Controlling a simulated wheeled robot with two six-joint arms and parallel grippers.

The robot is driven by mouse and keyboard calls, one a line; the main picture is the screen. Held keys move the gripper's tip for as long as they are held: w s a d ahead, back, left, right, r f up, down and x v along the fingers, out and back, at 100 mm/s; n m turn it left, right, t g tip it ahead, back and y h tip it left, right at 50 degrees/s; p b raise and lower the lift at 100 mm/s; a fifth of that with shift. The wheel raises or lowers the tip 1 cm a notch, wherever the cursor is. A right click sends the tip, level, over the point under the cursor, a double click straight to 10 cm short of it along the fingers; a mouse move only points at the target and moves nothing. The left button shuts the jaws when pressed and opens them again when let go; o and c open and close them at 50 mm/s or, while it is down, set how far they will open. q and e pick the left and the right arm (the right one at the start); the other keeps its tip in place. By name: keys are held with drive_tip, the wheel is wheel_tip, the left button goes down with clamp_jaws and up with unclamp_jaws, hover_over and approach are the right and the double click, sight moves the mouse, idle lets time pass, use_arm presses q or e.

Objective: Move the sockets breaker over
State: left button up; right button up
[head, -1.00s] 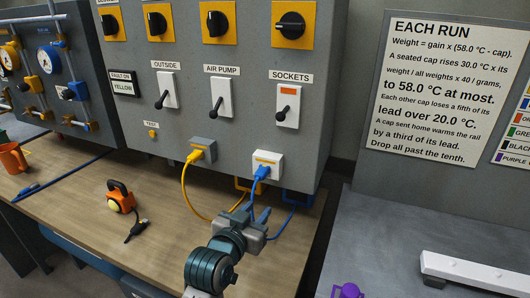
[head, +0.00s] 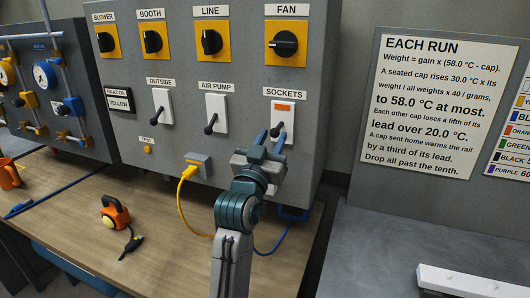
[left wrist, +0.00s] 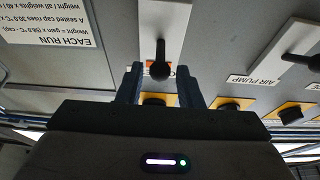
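In the left wrist view the plate (left wrist: 165,18) appears upside down, with the lever's knob (left wrist: 160,70) between my fingers. My left gripper (head: 270,142) is in front of the breaker's lower part, its two blue fingers apart. In the left wrist view the fingers (left wrist: 159,82) stand on either side of the knob with gaps, not closed on it. My right gripper is out of view.
The AIR PUMP switch (head: 215,114) and OUTSIDE switch (head: 161,106) are to the left. The FAN knob (head: 286,43) is above. A yellow plug (head: 190,172) with its cable is below left. An orange device (head: 115,214) lies on the wooden bench (head: 75,200).

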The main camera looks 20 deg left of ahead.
use_arm(q)
drive_tip(key=shift+w+r, duration=0.15)
drive_tip(key=shift+w, duration=0.2)
drive_tip(key=shift+c, duration=0.6)
drive_tip(key=c, duration=0.4)
drive_tip(key=shift+w+f+b, duration=0.1)
drive_tip(key=shift+f+b, duration=0.35)
drive_tip(key=shift+f, duration=0.6)
drive_tip(key=shift+w+f+b, duration=0.25)
drive_tip(key=shift+f+b, duration=0.15)
drive_tip(key=shift+f, duration=0.2)
